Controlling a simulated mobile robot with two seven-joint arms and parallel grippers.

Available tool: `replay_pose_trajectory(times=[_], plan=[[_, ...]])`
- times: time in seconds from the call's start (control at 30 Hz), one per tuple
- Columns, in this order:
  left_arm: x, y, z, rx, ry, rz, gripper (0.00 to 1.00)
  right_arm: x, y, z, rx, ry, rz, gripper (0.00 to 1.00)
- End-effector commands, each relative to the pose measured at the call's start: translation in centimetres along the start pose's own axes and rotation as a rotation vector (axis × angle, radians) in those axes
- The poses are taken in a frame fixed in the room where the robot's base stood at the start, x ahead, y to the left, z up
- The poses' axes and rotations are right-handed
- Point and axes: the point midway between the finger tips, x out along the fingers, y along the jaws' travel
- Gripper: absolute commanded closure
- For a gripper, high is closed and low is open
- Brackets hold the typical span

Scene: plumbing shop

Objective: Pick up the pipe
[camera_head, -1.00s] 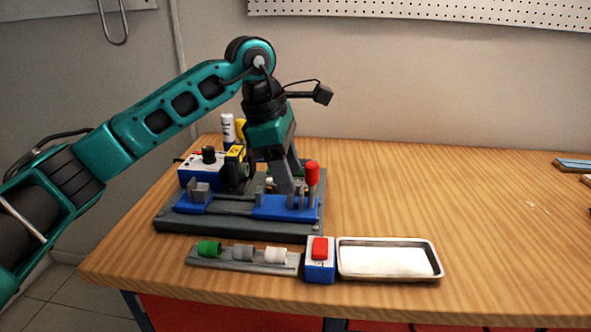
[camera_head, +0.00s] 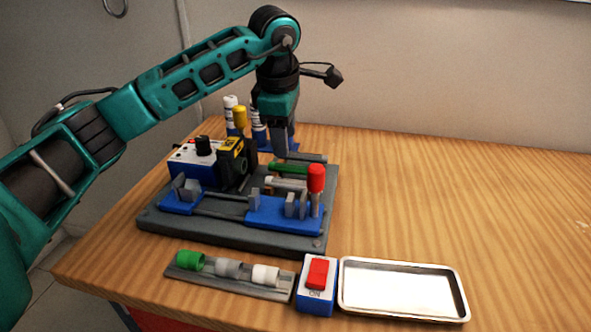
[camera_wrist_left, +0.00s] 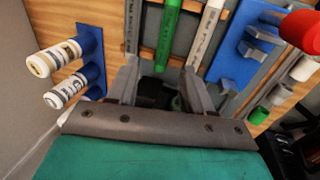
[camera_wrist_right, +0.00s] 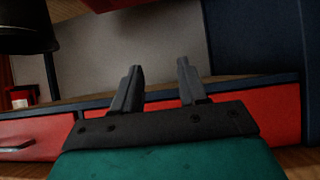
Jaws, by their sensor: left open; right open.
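Several pipes lie side by side on a rack at the back right of the bench fixture: a green pipe (camera_head: 288,167), a light grey pipe (camera_head: 288,184) and a darker grey one (camera_head: 305,157). The task line does not say which pipe. My left gripper (camera_head: 283,152) is open, pointing down at the rack's far end. No pipe is visibly gripped. My right gripper (camera_wrist_right: 159,68) is open and empty, facing the red bench front, away from the pipes.
A red-topped lever (camera_head: 316,178) stands at the blue clamp (camera_head: 270,212). In front are a fittings holder (camera_head: 225,283), a red switch box (camera_head: 317,283) and an empty metal tray (camera_head: 400,288). The table's right side is clear.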

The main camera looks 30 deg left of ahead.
Motion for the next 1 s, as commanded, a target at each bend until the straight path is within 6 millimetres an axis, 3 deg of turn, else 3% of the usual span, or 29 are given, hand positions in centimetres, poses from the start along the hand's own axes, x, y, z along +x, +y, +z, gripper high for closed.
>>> replay_pose_trajectory(times=[0.27, 0.6, 0.8, 1.0], plan=[[1.9, -0.2, 0.1, 0.002, 0.0, -0.001, 0.49, 0.0, 0.0, -0.7, 0.0, 0.015, -0.002, 0.57], [6.3, -0.7, 0.3, 0.001, -0.002, -0.001, 0.49, 0.3, -0.1, -0.5, 0.0, 0.012, -0.003, 0.57], [6.4, -0.6, 0.3, 0.002, -0.002, 0.001, 0.49, 0.3, -0.1, -0.5, 0.0, 0.011, -0.004, 0.57], [6.4, -0.6, 0.3, 0.002, -0.002, 0.001, 0.67, 0.3, -0.1, -0.5, 0.0, 0.011, -0.004, 0.57]])
